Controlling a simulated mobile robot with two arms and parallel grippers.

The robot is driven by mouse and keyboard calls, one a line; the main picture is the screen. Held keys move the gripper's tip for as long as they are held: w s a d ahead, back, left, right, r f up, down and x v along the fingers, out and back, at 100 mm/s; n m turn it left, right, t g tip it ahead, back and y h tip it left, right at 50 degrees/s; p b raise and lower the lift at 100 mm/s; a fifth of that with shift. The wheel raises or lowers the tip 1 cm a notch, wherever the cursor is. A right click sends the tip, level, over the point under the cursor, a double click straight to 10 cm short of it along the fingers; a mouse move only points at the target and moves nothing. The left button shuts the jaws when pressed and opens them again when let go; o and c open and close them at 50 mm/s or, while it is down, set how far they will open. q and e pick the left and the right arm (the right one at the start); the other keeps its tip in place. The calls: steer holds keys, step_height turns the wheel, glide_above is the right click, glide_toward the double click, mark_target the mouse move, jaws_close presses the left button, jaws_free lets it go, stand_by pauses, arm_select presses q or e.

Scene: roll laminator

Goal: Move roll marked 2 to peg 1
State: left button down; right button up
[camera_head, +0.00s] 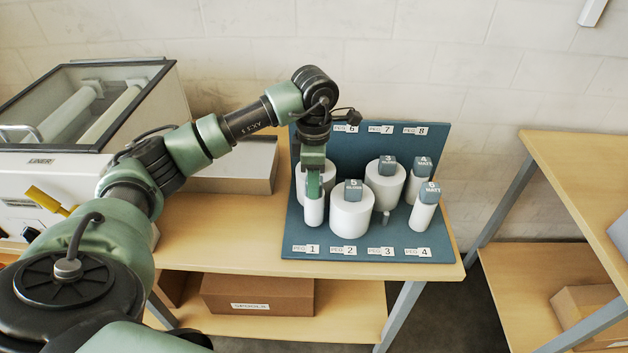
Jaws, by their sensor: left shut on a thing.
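My left gripper (314,187) points down over the front left of the blue peg rack (350,142). It is shut on a slim white roll (314,212) above the peg 1 label (306,249). The roll stands about upright; its marking is hidden by the gripper. I cannot tell whether it is seated on the peg. A wide white roll (328,172) stands behind the gripper, its mark hidden. No mark 2 shows on any roll. My right gripper is not in view.
The wide roll marked 5 (351,217) stands close on the right, above label 2. A bare peg (385,217) is beside it. Rolls marked 3 (385,186), 4 (418,184) and 6 (423,214) stand further right. The laminator (70,120) is at left.

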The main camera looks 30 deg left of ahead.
arm_select(q)
steer(key=shift+f, duration=0.3)
steer(key=c, duration=0.9)
jaws_free()
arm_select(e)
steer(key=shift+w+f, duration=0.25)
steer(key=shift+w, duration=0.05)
arm_select(q)
steer(key=shift+r+p, duration=1.55)
steer(key=shift+r, duration=1.45)
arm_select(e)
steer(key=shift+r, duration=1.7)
